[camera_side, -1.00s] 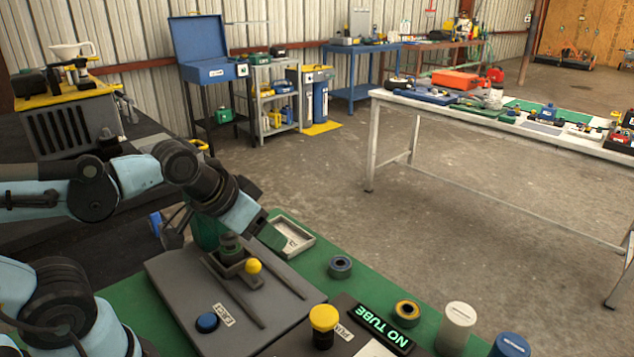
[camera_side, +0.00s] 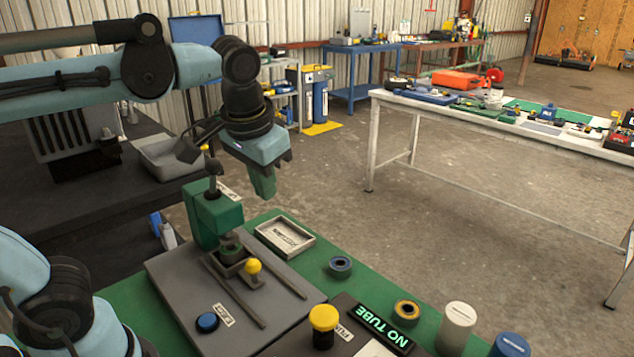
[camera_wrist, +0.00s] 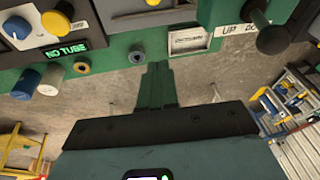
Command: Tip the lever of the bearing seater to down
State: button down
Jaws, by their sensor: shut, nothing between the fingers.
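The bearing seater is a green press (camera_side: 217,216) at the back of a grey base plate (camera_side: 165,275) in the side view. Its lever (camera_side: 212,170), a dark knob on a short rod, stands up from the press top. In the wrist view the lever knob (camera_wrist: 272,40) is at the upper right, beside the UP label (camera_wrist: 230,30) and a partly hidden second label. My gripper (camera_side: 263,190) points down, right of the press and apart from the lever. Its green fingers (camera_wrist: 157,78) are together and empty.
A shallow tray (camera_side: 261,234) sits right of the press. A yellow-knobbed slide (camera_side: 253,268), blue button (camera_side: 207,322), yellow knob (camera_side: 323,318) and NO TUBE display (camera_side: 380,325) are nearer. Rings and cylinders stand on the green bench (camera_side: 118,300). Open floor lies beyond.

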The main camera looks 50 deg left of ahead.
aim_at(213, 177)
notch_tip(213, 177, up, 9)
jog(key=n+g+y, duration=0.2)
jog(key=g+y, duration=0.1)
jog(key=g, duration=0.1)
jog(key=s+a+f, duration=0.1)
jog(key=a+f, duration=0.6)
jog(key=shift+s+a+f, duration=0.35)
jog(key=shift+a+f, duration=0.05)
